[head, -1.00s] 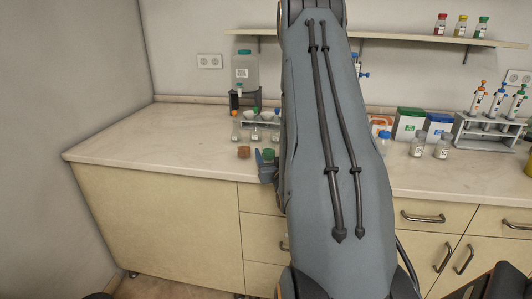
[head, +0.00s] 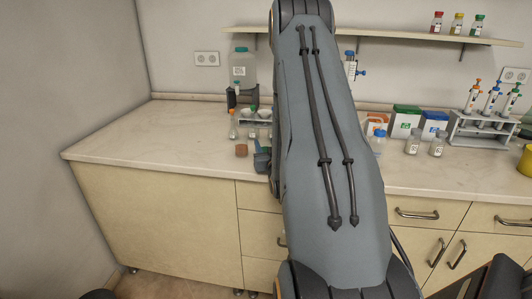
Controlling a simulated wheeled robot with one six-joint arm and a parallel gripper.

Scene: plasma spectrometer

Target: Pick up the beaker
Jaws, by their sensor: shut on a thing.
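My gripper (head: 262,158) shows only in part, as a blue-grey piece at the left edge of my arm, over the counter's front edge. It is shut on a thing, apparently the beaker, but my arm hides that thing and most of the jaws. I cannot make out a beaker in the open parts of the head view. How far the held thing is from the counter cannot be told.
A small brown cup-like piece (head: 241,151) stands just left of the gripper. Bottles in a rack (head: 258,114) and a large container (head: 243,68) stand behind. Boxes (head: 405,121) and a pipette stand (head: 482,128) are to the right. The counter's left part (head: 150,137) is clear.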

